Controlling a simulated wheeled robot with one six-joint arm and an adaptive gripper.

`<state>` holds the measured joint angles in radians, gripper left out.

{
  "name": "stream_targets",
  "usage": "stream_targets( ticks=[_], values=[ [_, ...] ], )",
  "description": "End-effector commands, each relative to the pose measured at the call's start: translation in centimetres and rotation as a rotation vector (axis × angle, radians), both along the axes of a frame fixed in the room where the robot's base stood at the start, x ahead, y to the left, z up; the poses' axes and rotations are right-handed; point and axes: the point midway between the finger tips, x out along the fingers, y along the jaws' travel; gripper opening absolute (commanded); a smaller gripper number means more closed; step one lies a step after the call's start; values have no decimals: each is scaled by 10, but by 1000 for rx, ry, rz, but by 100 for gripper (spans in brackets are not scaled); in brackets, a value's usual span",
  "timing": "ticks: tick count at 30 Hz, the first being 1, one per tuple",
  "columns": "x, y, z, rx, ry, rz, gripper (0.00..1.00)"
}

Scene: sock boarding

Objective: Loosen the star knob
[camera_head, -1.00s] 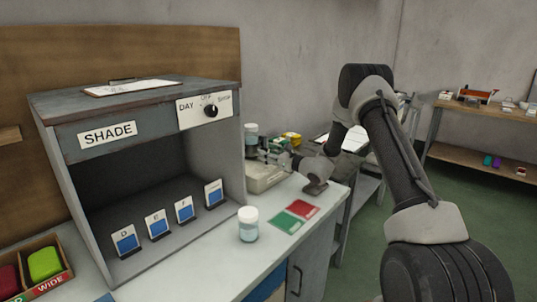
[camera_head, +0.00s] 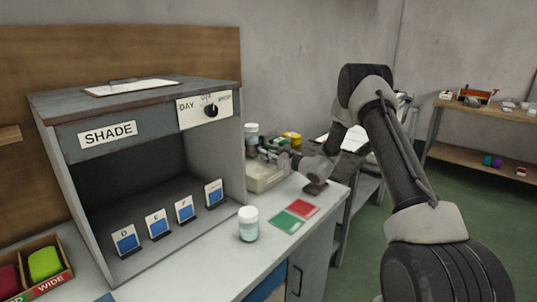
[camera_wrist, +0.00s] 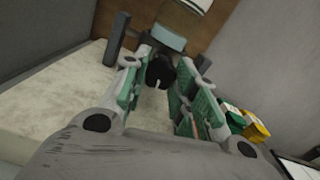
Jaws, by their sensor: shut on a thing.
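The black star knob (camera_wrist: 160,73) shows in the wrist view between the green-padded fingers of my gripper (camera_wrist: 166,66). It sits in front of a grey-green block with dark upright parts on a pale base. My gripper is shut on the knob, one finger on each side; the exact contact is hard to see. In the head view my gripper (camera_head: 291,161) is small, at the fixture on the pale base (camera_head: 264,178) near the back of the bench. The knob cannot be made out there.
A grey SHADE booth (camera_head: 150,150) stands to the left with several blue cards inside. A white-lidded jar (camera_head: 248,224) and a red and green mat (camera_head: 294,216) lie on the bench nearer the front. Yellow and green boxes (camera_wrist: 247,124) stand right of the fingers.

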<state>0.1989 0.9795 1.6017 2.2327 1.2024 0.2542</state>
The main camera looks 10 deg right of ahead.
Motion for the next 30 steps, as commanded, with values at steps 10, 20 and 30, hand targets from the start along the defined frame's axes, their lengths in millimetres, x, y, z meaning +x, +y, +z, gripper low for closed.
stream_targets(
  ticks=[10, 20, 30],
  values=[
    [0, 0, 0, -228, -167, 0, 4],
    [0, 0, 0, -482, -352, 0, 4],
    [0, 0, 1, -743, -541, 0, 4]
  ],
)
